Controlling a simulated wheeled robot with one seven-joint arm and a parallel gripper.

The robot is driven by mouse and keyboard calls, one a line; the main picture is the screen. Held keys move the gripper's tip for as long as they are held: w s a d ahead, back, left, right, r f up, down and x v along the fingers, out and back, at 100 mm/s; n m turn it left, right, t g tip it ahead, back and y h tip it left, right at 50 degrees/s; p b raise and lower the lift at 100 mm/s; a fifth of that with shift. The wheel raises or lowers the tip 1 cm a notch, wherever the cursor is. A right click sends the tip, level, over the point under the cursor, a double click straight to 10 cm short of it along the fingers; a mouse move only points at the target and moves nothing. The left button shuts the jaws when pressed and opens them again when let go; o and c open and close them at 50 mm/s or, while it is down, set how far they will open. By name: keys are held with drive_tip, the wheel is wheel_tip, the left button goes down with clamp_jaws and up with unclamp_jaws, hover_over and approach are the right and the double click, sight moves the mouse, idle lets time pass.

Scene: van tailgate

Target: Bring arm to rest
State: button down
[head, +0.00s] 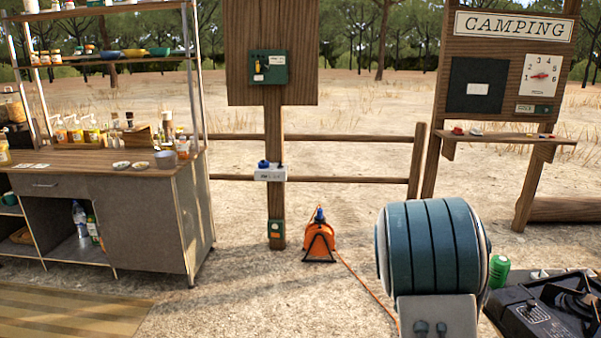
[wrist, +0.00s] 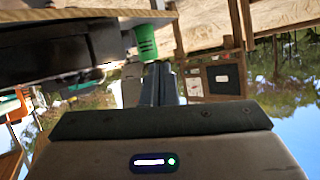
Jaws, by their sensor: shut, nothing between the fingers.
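My gripper (wrist: 158,72) shows in the wrist view, where the picture is upside down. Its two dark fingers are side by side, shut with nothing between them. I cannot make out the gripper in the head view. A green can (wrist: 146,42) appears close beside the fingers in the wrist view, with no clear contact. The same can (head: 498,271) stands at the lower right of the head view.
A black camping stove (head: 540,315) lies at the lower right. A kitchen cabinet (head: 145,222) stands at the left. An orange cable reel (head: 318,244) sits by the wooden post (head: 274,205). The camping board (head: 492,60) is at the right. Bare ground lies between cabinet and reel.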

drive_tip(key=s+a+r+n+y+p, duration=0.25)
drive_tip(key=s+a+r+y, duration=0.2)
drive_tip(key=a, duration=0.55)
drive_tip(key=s+a+r+n+y+p, duration=0.2)
drive_tip(key=s+a+r+n+y, duration=0.3)
drive_tip(key=a, duration=0.5)
drive_tip(key=s+a+r+n+g+p, duration=0.1)
drive_tip(key=s+a+r+n+g, duration=0.1)
drive_tip(key=s, duration=0.6)
drive_tip(key=s+a+r+n+g+p, duration=0.2)
drive_tip(key=s+r+g, duration=0.1)
drive_tip(key=s, duration=0.6)
drive_tip(key=shift+r+g+y, duration=0.3)
drive_tip(key=shift+r+y, duration=0.05)
drive_tip(key=shift+r, duration=0.05)
